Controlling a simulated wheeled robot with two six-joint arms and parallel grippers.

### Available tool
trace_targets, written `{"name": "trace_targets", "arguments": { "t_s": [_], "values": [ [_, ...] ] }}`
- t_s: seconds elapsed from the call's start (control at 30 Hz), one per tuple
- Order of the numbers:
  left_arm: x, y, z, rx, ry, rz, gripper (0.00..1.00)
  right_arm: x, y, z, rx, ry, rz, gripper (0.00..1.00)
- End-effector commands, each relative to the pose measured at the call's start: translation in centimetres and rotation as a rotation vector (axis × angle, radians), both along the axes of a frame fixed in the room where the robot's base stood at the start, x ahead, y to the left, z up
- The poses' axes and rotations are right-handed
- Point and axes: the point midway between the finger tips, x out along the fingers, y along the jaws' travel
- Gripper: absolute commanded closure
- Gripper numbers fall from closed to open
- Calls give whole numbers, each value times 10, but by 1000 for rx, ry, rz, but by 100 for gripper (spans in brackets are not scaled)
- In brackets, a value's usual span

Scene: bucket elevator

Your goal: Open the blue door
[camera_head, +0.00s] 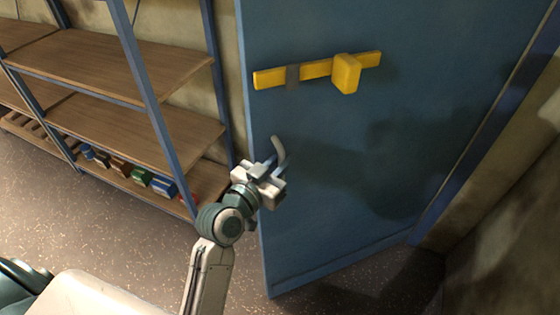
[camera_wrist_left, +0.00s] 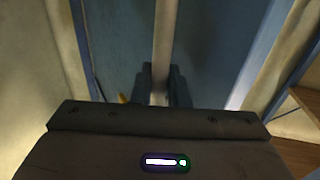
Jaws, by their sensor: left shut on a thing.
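The blue door (camera_head: 350,200) stands swung out at an angle, its left edge free of any frame and its right side near a blue post. A curved grey handle (camera_head: 280,148) is on the door near its left edge. My left gripper (camera_head: 272,172) is at this handle. In the left wrist view the fingers (camera_wrist_left: 162,88) are shut on a pale upright bar, the handle (camera_wrist_left: 160,40), with the blue door (camera_wrist_left: 205,45) behind it. A yellow bar with a block (camera_head: 345,74) is on the door above the handle. My right gripper is not in view.
A shelf rack with wooden boards (camera_head: 110,68) and blue posts stands left of the door. Several small coloured boxes (camera_head: 140,177) sit on its low board. A wall (camera_head: 510,190) is at the right. Speckled floor (camera_head: 110,235) is open before the rack.

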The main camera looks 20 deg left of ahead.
Motion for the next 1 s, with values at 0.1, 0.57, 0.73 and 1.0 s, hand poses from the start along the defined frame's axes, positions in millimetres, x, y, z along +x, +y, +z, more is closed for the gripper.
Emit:
{"name": "trace_targets", "arguments": {
  "t_s": [0.1,0.57,0.73,1.0],
  "values": [
    [0,0,3,-3,-6,1,100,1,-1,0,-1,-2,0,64],
    [-1,0,0,-2,-2,1,67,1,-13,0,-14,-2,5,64],
    [-17,5,-3,3,-2,1,67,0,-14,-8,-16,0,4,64],
    [-74,22,-4,5,-1,0,67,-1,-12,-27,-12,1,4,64]
  ]
}}
